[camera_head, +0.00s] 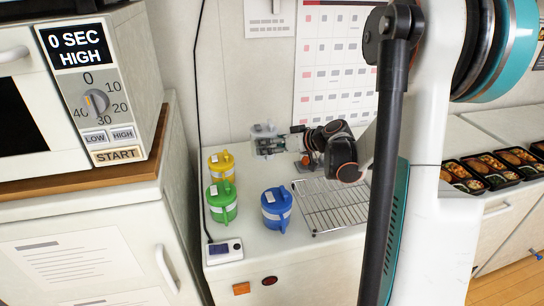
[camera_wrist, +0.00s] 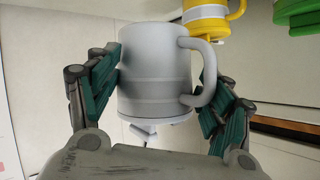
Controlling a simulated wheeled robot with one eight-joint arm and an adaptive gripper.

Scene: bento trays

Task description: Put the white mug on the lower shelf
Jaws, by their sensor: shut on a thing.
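The white mug (camera_wrist: 155,80) fills the middle of the wrist view, with its handle on the right. My gripper (camera_wrist: 160,85) is shut on it, with green-padded fingers on both sides; the right finger is by the handle. In the head view my gripper (camera_head: 282,143) is above the back of the white counter, near the wall. The mug is small and hard to make out there, at the gripper's left end. I cannot pick out a lower shelf in either view.
A yellow mug (camera_head: 222,168), a green mug (camera_head: 222,203) and a blue mug (camera_head: 277,209) stand on the counter (camera_head: 255,250). A wire rack (camera_head: 330,208) lies to their right. A small display device (camera_head: 223,250) sits front left. A microwave (camera_head: 85,85) is at left, food trays (camera_head: 490,168) at right.

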